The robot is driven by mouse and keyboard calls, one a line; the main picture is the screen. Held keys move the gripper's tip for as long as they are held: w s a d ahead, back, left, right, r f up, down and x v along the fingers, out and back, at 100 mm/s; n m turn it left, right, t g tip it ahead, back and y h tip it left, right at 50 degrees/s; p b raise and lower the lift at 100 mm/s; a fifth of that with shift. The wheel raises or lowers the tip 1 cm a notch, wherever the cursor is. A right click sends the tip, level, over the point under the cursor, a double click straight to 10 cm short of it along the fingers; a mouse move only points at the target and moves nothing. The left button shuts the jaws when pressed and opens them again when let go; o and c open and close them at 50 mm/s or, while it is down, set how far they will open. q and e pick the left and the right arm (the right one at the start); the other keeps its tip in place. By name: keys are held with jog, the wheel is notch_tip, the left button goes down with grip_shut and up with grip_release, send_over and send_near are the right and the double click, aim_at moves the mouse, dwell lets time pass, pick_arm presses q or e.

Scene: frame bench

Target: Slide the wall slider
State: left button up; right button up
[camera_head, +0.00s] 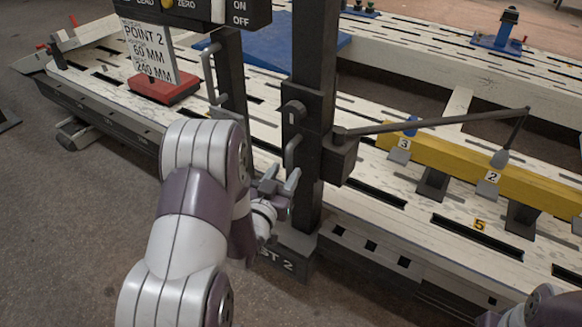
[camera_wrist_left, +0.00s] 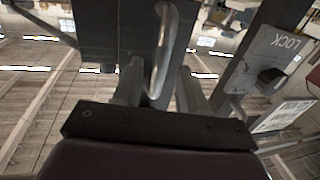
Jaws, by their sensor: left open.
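The slider is a dark carriage (camera_head: 313,125) on a tall dark upright post (camera_head: 306,45), with a grey bar handle (camera_head: 293,149) on its near side. In the left wrist view the handle (camera_wrist_left: 163,50) is a curved metal bar on a dark block (camera_wrist_left: 105,30). My left gripper (camera_head: 282,176) is open just below the handle in the head view. In the left wrist view its two fingers (camera_wrist_left: 160,85) stand on either side of the handle's lower end. I cannot tell whether they touch it. My right gripper is out of view.
A thin arm (camera_head: 440,121) reaches right from the carriage over a yellow beam (camera_head: 460,165). A second post (camera_head: 230,75) with a handle stands left of it, and a sign (camera_head: 150,50) on a red base further left. The left wrist view shows a LOCK label (camera_wrist_left: 284,43) and knob (camera_wrist_left: 271,80).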

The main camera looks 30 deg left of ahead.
aim_at(288, 168)
pick_arm(q)
jog(key=shift+w+a, duration=0.15)
jog(key=shift+w, duration=0.85)
jog(key=shift+w+a, duration=0.1)
jog(key=shift+w, duration=0.85)
grip_shut()
notch_tip(288, 168, up, 11)
jog(key=p, duration=0.7)
jog(key=shift+p, duration=0.35)
jog(key=shift+f, duration=0.15)
grip_release()
jog(key=shift+f, duration=0.1)
jog(key=shift+s, duration=0.1)
